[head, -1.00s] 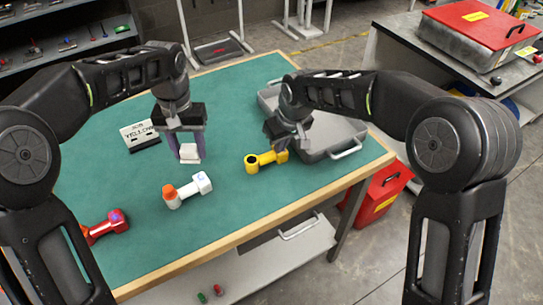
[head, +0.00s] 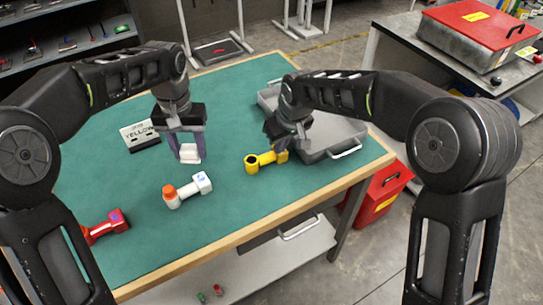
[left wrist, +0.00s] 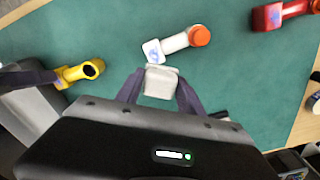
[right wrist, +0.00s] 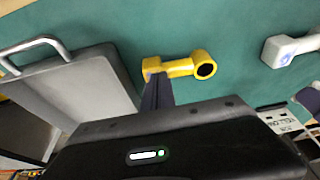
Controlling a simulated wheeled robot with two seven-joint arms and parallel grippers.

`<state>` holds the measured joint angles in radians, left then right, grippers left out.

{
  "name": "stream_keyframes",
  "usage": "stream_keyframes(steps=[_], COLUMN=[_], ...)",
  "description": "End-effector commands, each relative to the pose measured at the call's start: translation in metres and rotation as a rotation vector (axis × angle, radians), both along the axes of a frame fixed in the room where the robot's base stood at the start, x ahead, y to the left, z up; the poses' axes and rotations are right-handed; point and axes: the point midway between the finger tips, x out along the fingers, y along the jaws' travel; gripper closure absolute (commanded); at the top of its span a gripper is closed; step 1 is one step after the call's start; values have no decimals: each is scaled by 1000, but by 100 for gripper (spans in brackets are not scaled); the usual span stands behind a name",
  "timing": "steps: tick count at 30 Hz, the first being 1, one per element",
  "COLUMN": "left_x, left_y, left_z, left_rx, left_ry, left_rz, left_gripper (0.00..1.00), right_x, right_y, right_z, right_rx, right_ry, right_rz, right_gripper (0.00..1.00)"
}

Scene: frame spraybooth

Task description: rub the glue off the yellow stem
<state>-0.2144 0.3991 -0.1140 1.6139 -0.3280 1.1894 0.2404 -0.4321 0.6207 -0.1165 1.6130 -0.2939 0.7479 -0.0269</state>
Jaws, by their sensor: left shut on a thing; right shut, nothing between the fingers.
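The yellow stem (head: 265,161) lies on the green table top near its right front edge, its dark open end to the left. It also shows in the right wrist view (right wrist: 180,67) and the left wrist view (left wrist: 79,73). My right gripper (head: 283,149) is shut and empty, its fingertips at the stem's closed end; they hide part of it, and I cannot tell whether they touch. My left gripper (head: 188,154) is shut on a white block (left wrist: 159,83), held above the table left of the yellow stem. I cannot make out glue on the yellow stem.
A white stem (head: 190,190) with an orange end and blue marking lies in front of my left gripper. A red stem (head: 105,227) lies front left. A sign reading YELLOW (head: 139,136) stands behind. A grey tray (head: 335,140) lies right of the yellow stem.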

Motion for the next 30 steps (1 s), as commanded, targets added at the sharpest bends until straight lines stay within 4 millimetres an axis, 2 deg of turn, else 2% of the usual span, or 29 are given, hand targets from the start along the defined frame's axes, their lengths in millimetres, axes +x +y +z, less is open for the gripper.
stream_keyframes(steps=[30], left_x=[0], left_y=[0], left_z=[-7], left_rx=[0], left_ry=[0], left_rz=[0], left_gripper=[88], right_x=[0], right_y=[0], right_z=[-9], right_rx=[0], right_ry=[0], right_rz=[0], right_gripper=[100])
